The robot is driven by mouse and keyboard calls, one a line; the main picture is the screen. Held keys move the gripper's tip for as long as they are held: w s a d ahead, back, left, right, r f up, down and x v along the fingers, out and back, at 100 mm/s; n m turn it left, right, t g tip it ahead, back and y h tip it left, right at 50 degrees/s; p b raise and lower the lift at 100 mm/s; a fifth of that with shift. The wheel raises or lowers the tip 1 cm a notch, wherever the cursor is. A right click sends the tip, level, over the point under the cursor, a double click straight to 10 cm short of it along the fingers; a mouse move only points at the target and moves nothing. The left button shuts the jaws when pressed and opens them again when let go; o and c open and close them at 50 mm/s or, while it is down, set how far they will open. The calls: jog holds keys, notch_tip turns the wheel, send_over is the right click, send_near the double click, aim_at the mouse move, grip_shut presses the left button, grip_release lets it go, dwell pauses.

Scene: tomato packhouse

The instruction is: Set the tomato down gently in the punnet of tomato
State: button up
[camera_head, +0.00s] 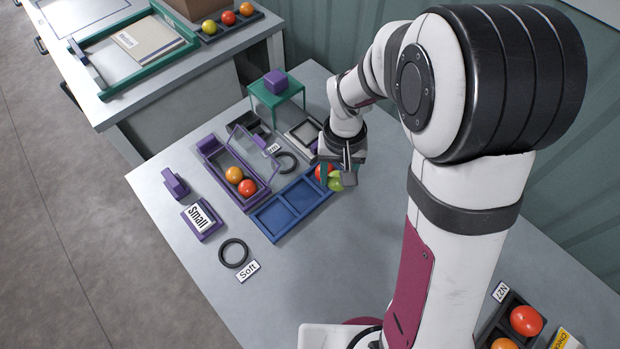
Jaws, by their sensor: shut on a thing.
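The punnet (212,163) is a purple-framed tray with a raised clear lid, left of centre on the grey table. An orange tomato (234,175) and a red tomato (247,188) lie inside it, towards its near end. My gripper (337,180) is right of the punnet, over the far right end of a blue tray (267,227). It is shut on a yellow-green tomato (335,185), partly hidden by the fingers. Another red tomato (319,172) shows just behind the left finger. I cannot tell whether the held tomato touches the tray.
The blue tray's two visible compartments are empty. A black ring (287,162) lies between punnet and gripper. A green stand (277,97) with a purple block (275,81) is behind. A "Small" label block (200,219) and another ring (233,252) are at left. The table's front middle is clear.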

jog(key=d+r, duration=0.2)
jog(key=d, duration=0.1)
jog(key=m, duration=1.2)
send_near(224, 166)
jog(key=shift+f, duration=2.05)
jog(key=o, duration=1)
jog(key=c, duration=0.3)
jog(key=shift+c, duration=0.2)
